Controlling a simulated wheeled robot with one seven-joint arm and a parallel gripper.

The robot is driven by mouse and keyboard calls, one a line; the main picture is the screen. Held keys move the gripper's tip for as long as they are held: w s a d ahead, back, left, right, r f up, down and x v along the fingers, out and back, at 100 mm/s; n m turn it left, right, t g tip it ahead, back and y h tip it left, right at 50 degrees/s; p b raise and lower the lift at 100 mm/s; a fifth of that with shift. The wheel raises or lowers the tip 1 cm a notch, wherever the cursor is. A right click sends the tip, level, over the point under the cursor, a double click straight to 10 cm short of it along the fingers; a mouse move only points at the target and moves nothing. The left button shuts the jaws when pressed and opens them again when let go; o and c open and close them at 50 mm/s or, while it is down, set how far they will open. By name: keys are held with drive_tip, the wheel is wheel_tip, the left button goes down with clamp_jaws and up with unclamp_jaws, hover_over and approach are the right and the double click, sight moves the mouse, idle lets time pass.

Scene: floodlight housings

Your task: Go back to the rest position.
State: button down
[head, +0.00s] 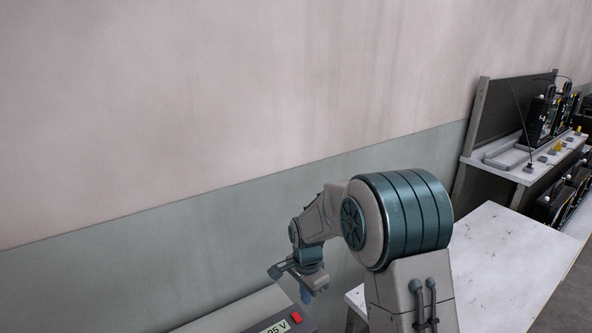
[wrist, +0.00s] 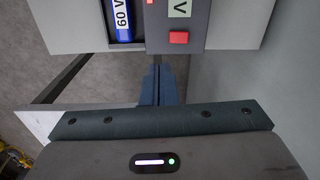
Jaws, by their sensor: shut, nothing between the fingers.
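My gripper (head: 306,296) hangs at the end of my bent arm in the head view, pointing down, above and beside a grey box with a red button. In the wrist view its two blue fingers (wrist: 158,72) are together with nothing between them. The fingertips appear close to the edge of the dark panel (wrist: 178,45); I cannot tell whether they touch it.
The panel has a red button (wrist: 179,38), also in the head view (head: 296,317). A blue cylinder (wrist: 122,18) marked "60 V" lies in a slot beside it. A white table (head: 505,262) stands right, a bench with black devices (head: 540,118) behind. A wall (head: 200,110) is behind.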

drive_tip(key=s+d+r+n+t, duration=0.1)
drive_tip(key=s+d+r, duration=0.1)
drive_tip(key=r, duration=0.2)
drive_tip(key=s+d+r+n, duration=0.2)
drive_tip(key=s+d+r, duration=0.1)
drive_tip(key=r, duration=0.1)
drive_tip(key=s+d+r+n+t, duration=0.1)
drive_tip(key=s+d+r+n, duration=0.2)
drive_tip(key=s, duration=0.7)
drive_tip(key=s+d+r+n+t, duration=0.1)
drive_tip(key=s+d+r+n, duration=0.3)
drive_tip(key=s, duration=0.6)
wheel_tip(320, 180, up, 2)
drive_tip(key=shift+d+r+t, duration=0.1)
drive_tip(key=shift+d+t, duration=0.2)
drive_tip(key=shift+d, duration=0.1)
